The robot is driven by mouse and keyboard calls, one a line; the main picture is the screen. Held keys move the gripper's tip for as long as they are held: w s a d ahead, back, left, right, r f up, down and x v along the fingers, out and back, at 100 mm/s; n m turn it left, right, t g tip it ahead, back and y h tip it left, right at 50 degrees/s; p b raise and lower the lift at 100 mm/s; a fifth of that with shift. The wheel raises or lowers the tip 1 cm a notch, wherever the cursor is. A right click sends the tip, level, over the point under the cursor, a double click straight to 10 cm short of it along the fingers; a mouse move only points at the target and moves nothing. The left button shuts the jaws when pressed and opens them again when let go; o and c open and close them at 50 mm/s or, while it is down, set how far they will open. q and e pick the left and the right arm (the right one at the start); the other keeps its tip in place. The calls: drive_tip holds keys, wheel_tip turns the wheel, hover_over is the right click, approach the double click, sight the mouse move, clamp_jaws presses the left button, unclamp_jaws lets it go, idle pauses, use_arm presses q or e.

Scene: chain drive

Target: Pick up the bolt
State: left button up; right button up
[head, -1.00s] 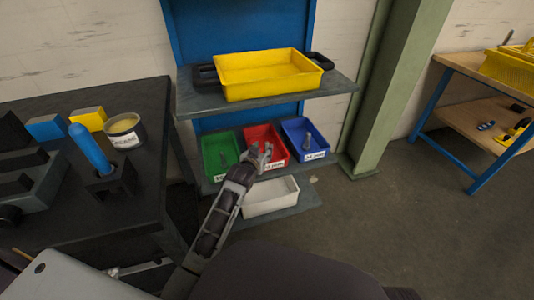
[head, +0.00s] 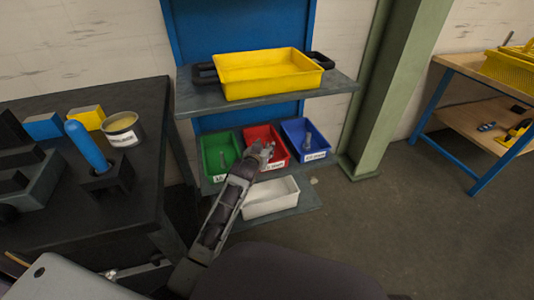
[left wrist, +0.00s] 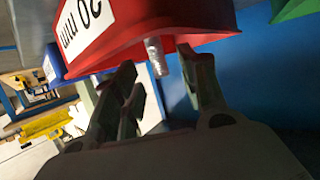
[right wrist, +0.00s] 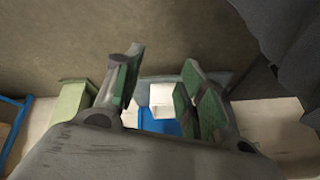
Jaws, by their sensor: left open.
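A grey metal bolt (left wrist: 155,57) sticks out of the red bin (left wrist: 200,22) in the left wrist view. The red bin also shows in the head view (head: 276,140), where my gripper partly covers it. My left gripper (head: 265,152) is at the red bin's front part. In the left wrist view its open fingers (left wrist: 163,90) stand either side of the bolt's end, with no clear contact. My right gripper (right wrist: 156,88) is open and empty in its wrist view. It is not in the head view.
A green bin (head: 219,141) and a blue bin (head: 318,153) flank the red one. A white bin (head: 270,210) sits below. A yellow tray (head: 262,87) is on the shelf above. A dark table (head: 140,222) stands left; the floor at right is clear.

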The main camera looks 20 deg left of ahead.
sight(266, 145)
use_arm(q)
drive_tip(key=shift+w+f+b, duration=0.25)
drive_tip(key=shift+w+b, duration=0.15)
drive_tip(key=shift+w, duration=0.3)
drive_tip(key=shift+b+x, duration=0.5)
drive_tip(key=shift+x, duration=0.7)
use_arm(e)
drive_tip(key=shift+t+y, duration=0.3)
drive_tip(key=shift+t, duration=0.1)
drive_tip(key=shift+a+f, duration=0.25)
drive_tip(key=shift+f, duration=0.95)
drive_tip(key=shift+a+f, duration=0.25)
drive_tip(key=shift+f, duration=0.95)
use_arm(q)
drive_tip(key=shift+c, duration=0.2)
drive_tip(key=shift+r, duration=0.1)
clamp_jaws()
